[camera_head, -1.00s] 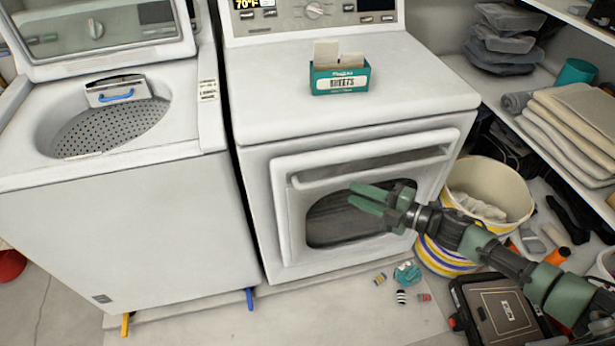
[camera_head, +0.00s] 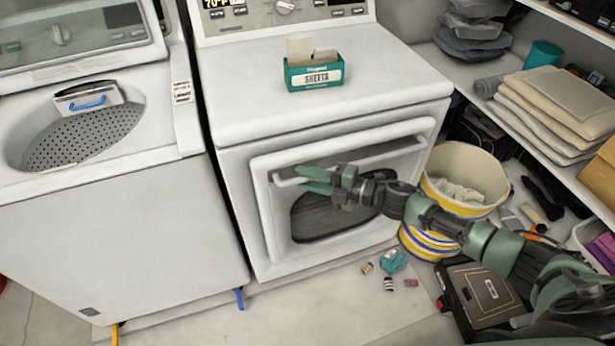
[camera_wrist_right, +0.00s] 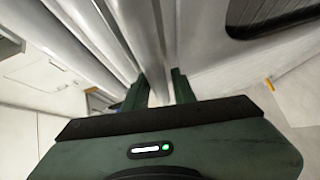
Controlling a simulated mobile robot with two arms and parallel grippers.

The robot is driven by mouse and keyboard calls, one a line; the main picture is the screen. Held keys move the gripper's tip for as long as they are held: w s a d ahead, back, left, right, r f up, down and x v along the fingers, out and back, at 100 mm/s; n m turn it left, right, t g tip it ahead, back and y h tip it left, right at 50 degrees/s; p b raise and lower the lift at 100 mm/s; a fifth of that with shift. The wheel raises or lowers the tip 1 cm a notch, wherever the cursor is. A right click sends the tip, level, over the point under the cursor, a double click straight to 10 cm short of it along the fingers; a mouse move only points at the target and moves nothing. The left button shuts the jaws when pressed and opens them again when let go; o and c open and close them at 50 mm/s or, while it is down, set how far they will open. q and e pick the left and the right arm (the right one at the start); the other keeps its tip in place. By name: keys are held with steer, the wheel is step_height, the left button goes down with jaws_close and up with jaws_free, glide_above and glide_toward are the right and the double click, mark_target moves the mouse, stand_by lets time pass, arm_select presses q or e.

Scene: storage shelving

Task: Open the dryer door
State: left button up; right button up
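The white dryer (camera_head: 320,118) has its front door (camera_head: 268,225) shut. The door has a dark oval window and a long white bar handle (camera_head: 395,151) across its top. My right gripper (camera_head: 304,181) comes in from the right, with its green fingertips at the left part of the handle. In the right wrist view, the two fingers (camera_wrist_right: 160,90) are apart, with a white bar running between them. I cannot tell whether they touch it. The dark window (camera_wrist_right: 270,14) shows at upper right there. My left gripper is out of view.
A white top-loading washer (camera_head: 110,235) stands left of the dryer. A teal dryer-sheet box (camera_head: 315,75) sits on the dryer. A striped bucket (camera_head: 465,180), small items (camera_head: 392,262) and a dark case (camera_head: 482,295) are on the floor at right. Shelves (camera_head: 530,135) line the right.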

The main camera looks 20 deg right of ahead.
jaws_close()
stand_by(1.3)
